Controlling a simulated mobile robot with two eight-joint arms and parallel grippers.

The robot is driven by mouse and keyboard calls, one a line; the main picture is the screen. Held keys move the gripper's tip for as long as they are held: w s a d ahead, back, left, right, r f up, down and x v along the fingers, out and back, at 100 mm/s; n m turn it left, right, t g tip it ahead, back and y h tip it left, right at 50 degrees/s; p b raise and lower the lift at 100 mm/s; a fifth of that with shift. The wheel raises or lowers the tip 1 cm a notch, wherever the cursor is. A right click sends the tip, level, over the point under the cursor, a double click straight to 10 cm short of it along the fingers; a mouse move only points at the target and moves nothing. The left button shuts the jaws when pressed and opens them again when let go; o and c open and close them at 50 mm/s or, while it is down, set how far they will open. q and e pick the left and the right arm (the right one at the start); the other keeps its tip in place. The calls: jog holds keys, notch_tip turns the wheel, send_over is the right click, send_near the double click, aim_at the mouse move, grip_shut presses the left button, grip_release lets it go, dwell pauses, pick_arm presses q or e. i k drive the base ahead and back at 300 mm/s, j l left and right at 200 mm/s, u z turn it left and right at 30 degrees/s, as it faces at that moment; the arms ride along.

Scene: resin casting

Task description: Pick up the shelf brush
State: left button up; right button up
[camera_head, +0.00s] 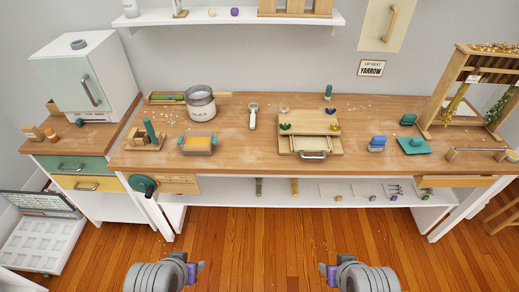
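I cannot tell for sure which item is the shelf brush. A blue block with a pale lower edge (377,144) sits on the right half of the wooden workbench (235,142) and looks brush-like. Two short upright items, one olive (259,187) and one yellow (295,187), are on the white lower shelf (228,192); their shape is too small to make out. My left gripper (200,268) and my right gripper (324,269) are at the bottom of the view, in front of the bench and apart from everything. Their finger gaps are not clear.
A grey pot (201,103), an orange-filled tub (198,144), a wooden tray with a handle (312,146) and a teal pad (414,146) stand on the bench. A wooden rack (436,102) is at right. The wooden floor (262,240) between my grippers and the bench is clear.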

aim_at(377, 143)
jog(key=i+l, duration=0.35)
jog(key=i+l+z, duration=0.1)
jog(key=i+l, duration=0.2)
jog(key=i, duration=0.25)
jog(key=i+l, duration=0.3)
jog(key=i, duration=0.15)
